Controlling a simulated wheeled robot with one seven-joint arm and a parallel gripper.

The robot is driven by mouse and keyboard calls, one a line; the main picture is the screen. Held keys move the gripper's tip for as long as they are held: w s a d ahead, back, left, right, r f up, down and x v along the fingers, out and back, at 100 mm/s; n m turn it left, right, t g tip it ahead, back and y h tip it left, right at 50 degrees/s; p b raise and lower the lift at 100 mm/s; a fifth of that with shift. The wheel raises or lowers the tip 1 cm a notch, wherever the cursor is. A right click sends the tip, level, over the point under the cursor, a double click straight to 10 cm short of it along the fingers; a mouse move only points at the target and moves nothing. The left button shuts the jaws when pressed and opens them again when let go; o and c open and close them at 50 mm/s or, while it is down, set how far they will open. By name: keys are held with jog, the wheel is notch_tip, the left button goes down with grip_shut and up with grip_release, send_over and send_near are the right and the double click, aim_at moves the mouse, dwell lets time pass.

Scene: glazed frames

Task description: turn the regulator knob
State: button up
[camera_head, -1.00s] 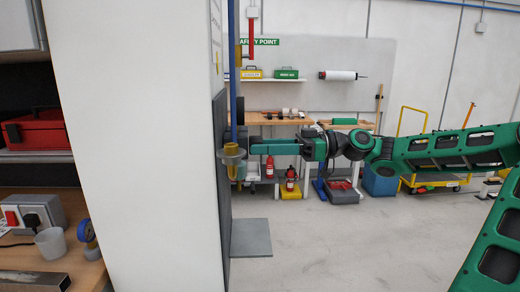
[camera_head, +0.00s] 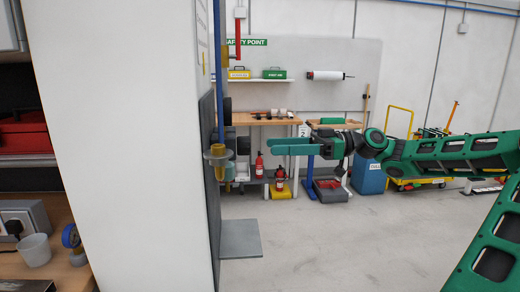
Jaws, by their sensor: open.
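The regulator (camera_head: 218,158) is a brass-yellow body with a grey ring-like collar on a blue pipe, at the dark panel on the white pillar's right side. A dark round part (camera_head: 243,145) shows just right of it; I cannot tell for sure whether this is the knob. My gripper (camera_head: 270,147) is green, points left at about the regulator's height, and is apart from it, with a gap to its right. It is open and holds nothing that I can see. Its fingers are seen side-on and overlap. The side of the regulator facing the panel is hidden.
The white pillar (camera_head: 118,150) fills the left. A grey plate (camera_head: 240,238) juts out low beneath the regulator. A bench with a cup (camera_head: 35,249) and a blue gauge (camera_head: 71,237) stands left.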

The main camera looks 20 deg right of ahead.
jog(key=shift+v, duration=1.4)
jog(key=shift+w, duration=0.1)
jog(key=w+a+f+m+g+h, duration=0.25)
jog(key=a+f, duration=0.35)
jog(key=f, duration=0.6)
jog(key=s+a+f+m+g+h, duration=0.1)
jog(key=s+f+m+g+h, duration=0.35)
jog(key=f, duration=0.85)
jog(key=s+d+r+m+h, duration=0.1)
jog(key=s+d+m+h, duration=0.2)
jog(key=s, duration=0.5)
jog(key=s+d+r+m+t+h, duration=0.1)
jog(key=s+d+m+h, duration=0.2)
jog(key=s, duration=0.6)
jog(key=s+d+r+m+h, duration=0.1)
jog(key=s+d+m+h, duration=0.3)
jog(key=s, duration=0.5)
jog(key=shift+s+d+m, duration=0.2)
jog(key=shift+d+m, duration=1)
jog(key=shift+m, duration=0.2)
